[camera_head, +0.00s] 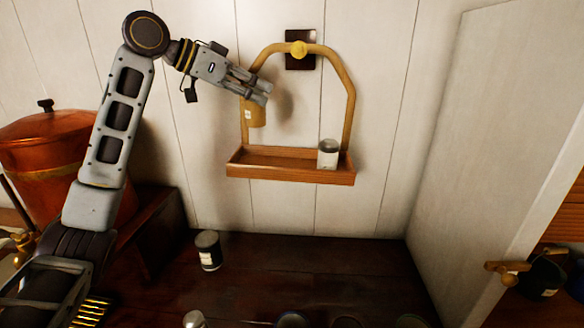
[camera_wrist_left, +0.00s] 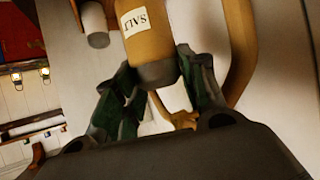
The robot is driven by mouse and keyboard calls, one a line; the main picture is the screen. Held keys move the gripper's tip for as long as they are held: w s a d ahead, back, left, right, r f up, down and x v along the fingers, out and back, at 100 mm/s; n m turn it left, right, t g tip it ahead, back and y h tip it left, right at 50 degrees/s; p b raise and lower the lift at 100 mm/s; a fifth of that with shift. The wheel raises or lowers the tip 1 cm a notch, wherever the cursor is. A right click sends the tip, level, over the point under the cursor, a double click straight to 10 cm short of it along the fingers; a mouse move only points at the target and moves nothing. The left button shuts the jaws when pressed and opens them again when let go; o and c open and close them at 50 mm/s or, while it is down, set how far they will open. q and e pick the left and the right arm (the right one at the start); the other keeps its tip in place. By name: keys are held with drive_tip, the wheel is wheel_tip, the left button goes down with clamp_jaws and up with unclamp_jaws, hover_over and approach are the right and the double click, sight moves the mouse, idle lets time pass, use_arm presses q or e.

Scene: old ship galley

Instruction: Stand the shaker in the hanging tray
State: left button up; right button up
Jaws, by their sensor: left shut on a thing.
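The shaker (camera_head: 254,114) is a tan cylinder with a grey end and a pale label that reads SALT in the left wrist view (camera_wrist_left: 140,40). My left gripper (camera_head: 258,92) is shut on it, near its grey end, and holds it above the left part of the hanging tray. The hanging tray (camera_head: 290,176) is a shallow wooden tray under a tan looped frame, hung from a brass knob on the white wall. The shaker's lower end appears clear of the tray floor. My right gripper is not in view.
A white canister with a grey lid (camera_head: 328,153) stands in the tray's right part. The tray's left and middle look empty. A copper urn (camera_head: 50,150) is at left, a pale panel (camera_head: 490,130) at right.

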sight(256, 127)
use_arm(q)
drive_tip(key=shift+s, duration=0.15)
drive_tip(key=shift+f, duration=2.85)
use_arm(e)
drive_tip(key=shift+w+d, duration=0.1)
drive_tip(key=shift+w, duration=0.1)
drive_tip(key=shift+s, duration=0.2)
use_arm(q)
drive_tip(key=shift+f, duration=0.4)
wheel_tip(256, 127, down, 2)
drive_tip(key=shift+f, duration=0.75)
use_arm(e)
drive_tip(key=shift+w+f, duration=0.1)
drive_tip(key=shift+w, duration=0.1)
